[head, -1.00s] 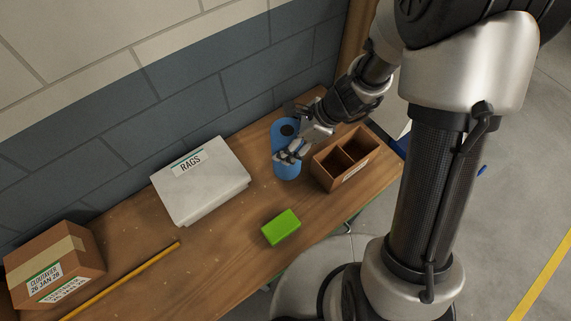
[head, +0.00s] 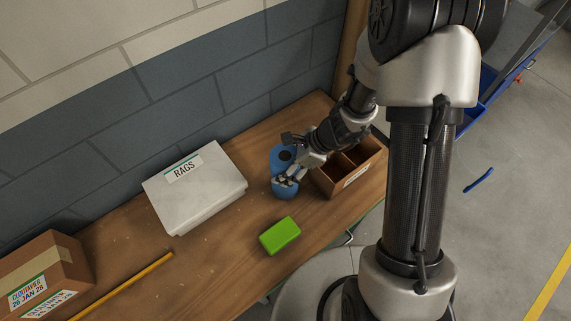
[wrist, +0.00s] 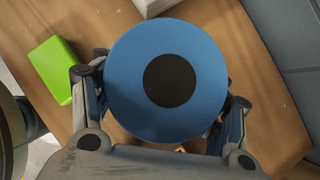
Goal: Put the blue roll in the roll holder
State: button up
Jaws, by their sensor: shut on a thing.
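The blue roll (head: 281,160) stands upright near the back of the wooden bench, with a dark round core on top. It also fills the middle of the wrist view (wrist: 126,78). My gripper (head: 286,179) is shut on the blue roll, its fingers on either side of it. The roll holder, a brown wooden box (head: 353,180) with two compartments, sits just right of the roll. My wrist and forearm cover part of its left side in the head view. Its visible compartments look empty.
A white RAGS box (head: 205,200) lies left of the roll. A green block (head: 280,235) lies in front, also in the wrist view (wrist: 52,68). A yellow stick (head: 125,285) and a cardboard box (head: 45,275) are at the left. The wall runs close behind.

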jog(key=shift+f, duration=0.1)
jog(key=o, duration=1.9)
jog(key=shift+c, duration=0.2)
